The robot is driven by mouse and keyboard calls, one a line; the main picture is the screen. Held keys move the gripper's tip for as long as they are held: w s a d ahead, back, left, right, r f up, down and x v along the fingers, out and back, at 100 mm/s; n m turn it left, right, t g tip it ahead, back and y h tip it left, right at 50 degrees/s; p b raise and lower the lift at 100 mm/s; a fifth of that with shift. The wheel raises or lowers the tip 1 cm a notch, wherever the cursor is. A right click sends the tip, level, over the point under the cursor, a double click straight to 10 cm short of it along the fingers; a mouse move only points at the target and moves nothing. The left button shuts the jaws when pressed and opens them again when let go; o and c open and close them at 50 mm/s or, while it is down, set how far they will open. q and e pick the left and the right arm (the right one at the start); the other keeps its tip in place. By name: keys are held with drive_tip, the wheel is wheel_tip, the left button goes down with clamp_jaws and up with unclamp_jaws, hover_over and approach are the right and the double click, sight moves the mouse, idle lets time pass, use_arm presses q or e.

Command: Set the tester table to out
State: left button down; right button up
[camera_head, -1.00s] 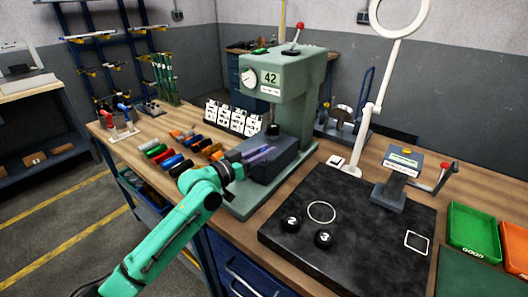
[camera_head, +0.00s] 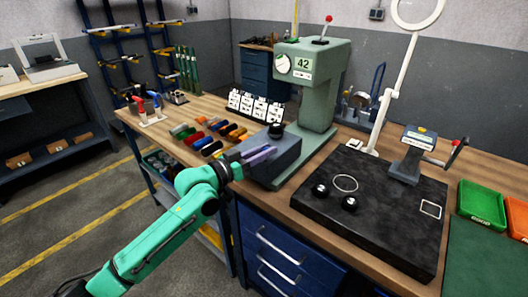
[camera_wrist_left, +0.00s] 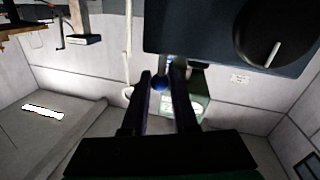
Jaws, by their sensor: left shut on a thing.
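The tester (camera_head: 318,85) is a green press-like machine with a dial and a panel reading 42. Its table (camera_head: 275,165) is a dark grey block with a black round knob (camera_head: 277,130) on top; the block sits low at the front-left of the machine's base. My left gripper (camera_head: 260,155) is at the block's left side. In the left wrist view, its two fingers (camera_wrist_left: 163,82) are shut on a small blue ball handle (camera_wrist_left: 160,83) beside the dark block (camera_wrist_left: 215,35). The fingers hide most of the handle in the head view. My right gripper is out of view.
Several coloured cylinders (camera_head: 208,135) lie left of the tester, before white cards (camera_head: 256,108). A black plate (camera_head: 375,205) with two black balls lies right of it. Green (camera_head: 482,204) and orange trays stand far right. Blue drawers (camera_head: 285,250) are below the bench edge.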

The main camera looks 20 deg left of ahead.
use_arm(q)
drive_tip(key=c, duration=0.7)
unclamp_jaws()
drive_tip(key=shift+d, duration=0.1)
drive_tip(key=shift+s, duration=0.1)
drive_tip(key=p+v, duration=0.3)
drive_tip(key=v, duration=1.1)
drive_tip(key=shift+p, duration=0.4)
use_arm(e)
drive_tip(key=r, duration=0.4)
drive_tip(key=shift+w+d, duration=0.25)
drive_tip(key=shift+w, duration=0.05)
use_arm(q)
drive_tip(key=shift+s+f, duration=0.1)
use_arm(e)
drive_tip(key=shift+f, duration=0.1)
